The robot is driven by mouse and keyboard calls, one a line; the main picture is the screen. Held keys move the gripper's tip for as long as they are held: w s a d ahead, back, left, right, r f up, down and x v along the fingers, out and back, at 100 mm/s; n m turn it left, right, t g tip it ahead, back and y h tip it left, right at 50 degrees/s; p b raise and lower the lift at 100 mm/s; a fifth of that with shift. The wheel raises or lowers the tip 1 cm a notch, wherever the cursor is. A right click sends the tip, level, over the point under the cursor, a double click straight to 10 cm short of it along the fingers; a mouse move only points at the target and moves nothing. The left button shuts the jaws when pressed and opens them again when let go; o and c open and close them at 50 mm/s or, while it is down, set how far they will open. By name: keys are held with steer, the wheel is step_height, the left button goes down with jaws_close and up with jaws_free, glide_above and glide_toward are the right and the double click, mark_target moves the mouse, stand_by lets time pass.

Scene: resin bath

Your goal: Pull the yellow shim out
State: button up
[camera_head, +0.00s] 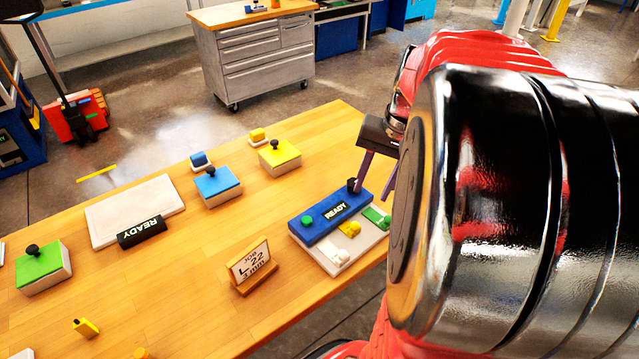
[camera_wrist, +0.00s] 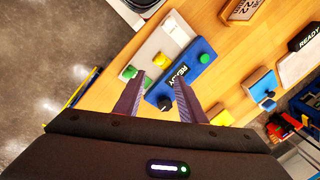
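The yellow shim (camera_head: 348,229) is a small piece on the white plate, along the front side of a blue bar (camera_head: 325,218) labelled READY. A green piece (camera_head: 376,216) and a white piece (camera_head: 336,258) lie on the same white plate. The shim also shows in the wrist view (camera_wrist: 161,60). The blue bar carries a green knob (camera_head: 307,220) and a black knob (camera_head: 353,185). My gripper (camera_head: 371,193) is open and empty above the black-knob end of the bar. In the wrist view its fingers (camera_wrist: 159,77) point toward the plate, with the shim seen between their tips.
A job sign (camera_head: 250,264) stands left of the plate. Farther along the wooden table are yellow (camera_head: 279,157), blue (camera_head: 217,186) and green (camera_head: 43,268) lidded blocks, a pale slab (camera_head: 134,209) and a small yellow piece (camera_head: 85,327). The table's front edge is close to the plate.

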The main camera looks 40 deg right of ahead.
mark_target(356, 223)
steer(key=f, duration=0.4)
steer(key=w+a+f, duration=0.1)
steer(key=f, duration=0.3)
steer(key=w+f, duration=0.1)
steer(key=f, duration=0.3)
steer(key=shift+a+f, duration=0.15)
steer(key=shift+a, duration=0.1)
steer(key=shift+c, duration=0.2)
jaws_close()
